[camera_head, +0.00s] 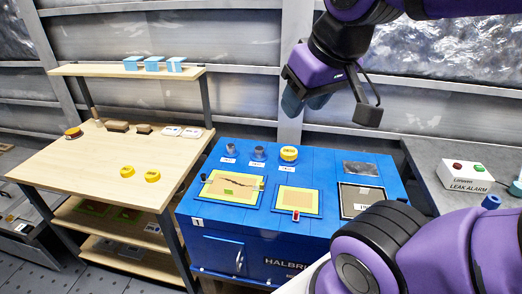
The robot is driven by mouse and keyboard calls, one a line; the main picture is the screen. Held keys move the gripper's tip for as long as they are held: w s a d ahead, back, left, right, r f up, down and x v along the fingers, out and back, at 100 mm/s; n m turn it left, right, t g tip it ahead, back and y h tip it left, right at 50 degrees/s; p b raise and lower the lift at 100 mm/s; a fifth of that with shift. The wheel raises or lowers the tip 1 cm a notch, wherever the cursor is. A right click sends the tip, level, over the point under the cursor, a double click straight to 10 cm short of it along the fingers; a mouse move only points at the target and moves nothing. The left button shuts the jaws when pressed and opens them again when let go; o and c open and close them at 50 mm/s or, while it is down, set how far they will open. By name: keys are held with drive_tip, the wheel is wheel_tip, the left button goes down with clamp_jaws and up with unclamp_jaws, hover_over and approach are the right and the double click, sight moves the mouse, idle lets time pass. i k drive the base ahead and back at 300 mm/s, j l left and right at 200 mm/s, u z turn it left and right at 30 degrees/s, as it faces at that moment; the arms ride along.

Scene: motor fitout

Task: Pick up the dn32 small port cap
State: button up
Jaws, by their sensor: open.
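My gripper (305,102) hangs high, above and behind the blue cabinet in the picture, with its fingers pointing down. It is open and holds nothing that I can see. Two yellow round caps, one at left (127,172) and one at right (152,175), lie on the wooden bench. Another yellow cap (289,154) sits on the blue cabinet's top, beside two grey round caps, one at left (231,150) and one at middle (258,153). Small labels lie in front of these three, too small to read. I cannot tell which cap is the dn32 small port cap.
The blue cabinet (215,217) also bears yellow-framed panels and a dark framed plate. A leak alarm box (466,176) stands at right. My arm hides the lower right.

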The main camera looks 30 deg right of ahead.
sight(128, 171)
drive_tip(key=j, duration=0.5)
drive_tip(key=k+j, duration=0.1)
drive_tip(key=j, duration=0.35)
drive_tip(key=i+j, duration=0.15)
drive_tip(key=j, duration=0.15)
drive_tip(key=i+j+z, duration=0.15)
drive_tip(key=j, duration=0.15)
drive_tip(key=i+j, duration=0.1)
drive_tip(key=j, duration=0.25)
drive_tip(key=i+j+z, duration=0.1)
drive_tip(key=j, duration=0.2)
drive_tip(key=i+z, duration=0.15)
drive_tip(key=i, duration=0.75)
